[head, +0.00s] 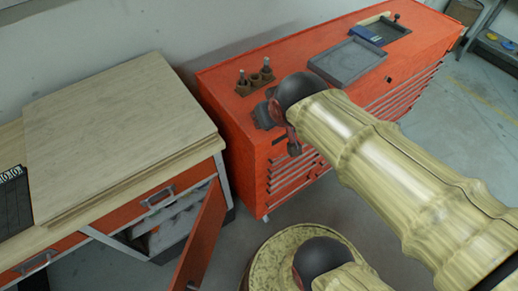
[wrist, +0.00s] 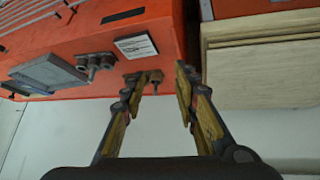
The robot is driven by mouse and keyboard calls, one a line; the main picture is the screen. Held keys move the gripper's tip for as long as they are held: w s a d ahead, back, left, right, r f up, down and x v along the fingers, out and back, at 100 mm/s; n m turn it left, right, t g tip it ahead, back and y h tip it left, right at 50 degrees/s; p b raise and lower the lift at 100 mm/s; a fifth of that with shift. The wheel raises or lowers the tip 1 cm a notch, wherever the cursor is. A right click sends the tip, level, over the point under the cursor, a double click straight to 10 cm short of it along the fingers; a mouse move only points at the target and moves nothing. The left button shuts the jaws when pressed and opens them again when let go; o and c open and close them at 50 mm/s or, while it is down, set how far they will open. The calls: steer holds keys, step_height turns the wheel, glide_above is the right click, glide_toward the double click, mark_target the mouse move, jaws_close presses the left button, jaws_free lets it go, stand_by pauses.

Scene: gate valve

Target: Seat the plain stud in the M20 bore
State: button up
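In the head view a small brown holder (head: 256,80) with upright dark studs (head: 241,78) stands on the red cabinet top, left of the tray. My gripper (head: 277,130) hangs over the cabinet's front edge area in that view. In the wrist view my gripper (wrist: 160,76) is open, with nothing between its pads. A small brown piece with a post (wrist: 155,77) shows beyond the gap, partly behind the left finger. A dark cluster of round parts (wrist: 97,63) stands to its left. I cannot tell which stud is plain, nor make out the M20 bore.
A grey tray (head: 347,60) lies on the red cabinet (head: 232,110), with a darker tray (head: 384,31) behind it. A wooden bench (head: 110,120) stands left, its red door (head: 203,235) open. A pale label (wrist: 136,46) lies near the cluster. Floor shows between bench and cabinet.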

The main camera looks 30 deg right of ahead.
steer(key=s+a+n+g+y, duration=0.1)
steer(key=s+a+y, duration=0.1)
steer(key=s+a, duration=0.5)
steer(key=shift+s+a+n+g, duration=0.3)
steer(key=shift+s+g, duration=0.1)
steer(key=shift+s, duration=0.3)
